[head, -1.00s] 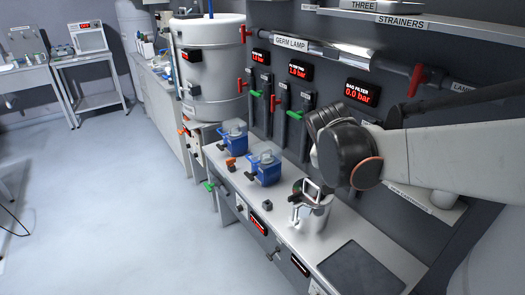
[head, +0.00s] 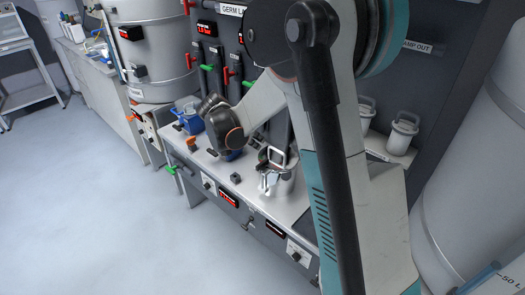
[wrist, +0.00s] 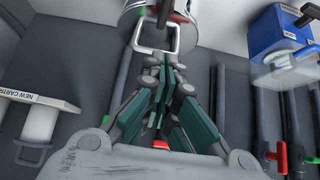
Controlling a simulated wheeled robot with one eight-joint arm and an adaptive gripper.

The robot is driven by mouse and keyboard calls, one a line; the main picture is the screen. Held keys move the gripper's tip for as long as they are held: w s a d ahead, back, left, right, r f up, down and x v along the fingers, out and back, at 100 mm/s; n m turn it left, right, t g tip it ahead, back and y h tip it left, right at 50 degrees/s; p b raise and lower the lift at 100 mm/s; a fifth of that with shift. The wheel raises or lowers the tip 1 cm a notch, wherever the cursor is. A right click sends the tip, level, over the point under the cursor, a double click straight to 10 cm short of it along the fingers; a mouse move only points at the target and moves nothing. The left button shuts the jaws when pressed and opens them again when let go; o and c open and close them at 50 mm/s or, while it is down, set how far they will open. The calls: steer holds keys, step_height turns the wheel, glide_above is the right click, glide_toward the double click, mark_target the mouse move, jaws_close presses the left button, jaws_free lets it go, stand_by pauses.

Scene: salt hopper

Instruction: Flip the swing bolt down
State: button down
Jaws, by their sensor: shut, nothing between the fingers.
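A small steel vessel (head: 286,186) stands on the bench in the head view, partly behind my arm. A square wire loop (head: 277,158) stands up at its top, and a pale clamp-like part (head: 267,181) hangs at its front. I cannot tell for sure which part is the swing bolt. In the wrist view the vessel (wrist: 129,22) is at the top edge, with the loop (wrist: 155,41) just beyond my fingertips. My gripper (wrist: 161,66) is shut and empty, pointing toward the loop; whether it touches it is unclear.
A blue pump-like unit (wrist: 277,32) stands at upper right in the wrist view. Another blue unit (head: 187,116) is on the bench in the head view. Pipes with red and green valve handles line the wall. Steel canisters (head: 402,133) stand on a shelf at right. The floor at left is clear.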

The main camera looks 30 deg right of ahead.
stand_by(0.3)
steer(key=b+x, duration=0.3)
steer(key=x, duration=0.7)
